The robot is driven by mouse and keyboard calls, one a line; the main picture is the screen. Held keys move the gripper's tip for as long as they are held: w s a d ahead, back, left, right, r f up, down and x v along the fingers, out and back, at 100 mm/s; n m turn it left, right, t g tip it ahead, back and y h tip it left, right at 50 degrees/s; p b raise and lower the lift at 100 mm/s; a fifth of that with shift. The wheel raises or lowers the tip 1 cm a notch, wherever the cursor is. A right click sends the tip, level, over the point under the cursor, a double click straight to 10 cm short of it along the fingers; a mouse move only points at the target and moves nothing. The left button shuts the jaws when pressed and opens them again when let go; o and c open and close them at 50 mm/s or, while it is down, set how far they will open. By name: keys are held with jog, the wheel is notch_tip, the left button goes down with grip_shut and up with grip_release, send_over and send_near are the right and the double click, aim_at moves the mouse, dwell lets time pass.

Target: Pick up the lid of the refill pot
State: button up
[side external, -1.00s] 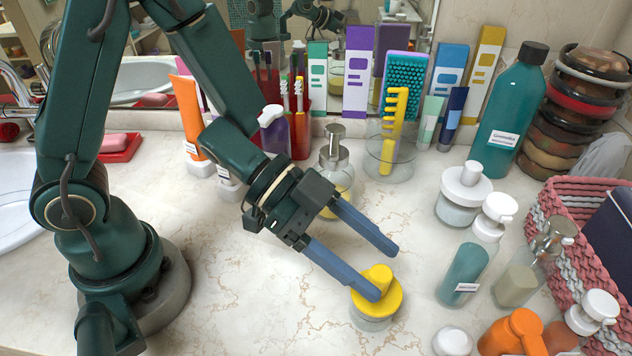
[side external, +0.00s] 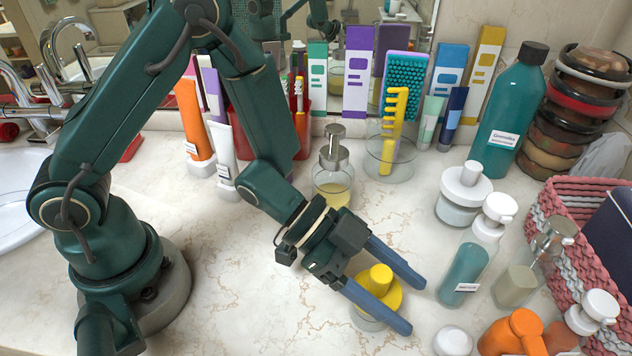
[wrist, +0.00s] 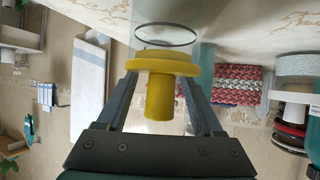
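The refill pot (side external: 366,323) is a low clear glass jar near the front middle of the counter. Its yellow lid (side external: 379,281), a round disc with a thick upright knob, sits on top. My gripper (side external: 411,306) is open, with one blue finger on each side of the lid. In the wrist view the yellow lid (wrist: 160,86) lies between the two fingers, its knob pointing toward my palm. I cannot tell whether either finger touches it. The near finger hides part of the jar in the side view.
A teal-filled pump bottle (side external: 464,275) and a white-lidded pot (side external: 462,196) stand to the right. A glass pump dispenser (side external: 334,172) stands behind. A white-capped jar (side external: 452,341) and an orange bottle (side external: 513,334) are at the front right. The counter left of the pot is clear.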

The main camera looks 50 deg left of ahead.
grip_shut()
jog(key=shift+r, duration=0.15)
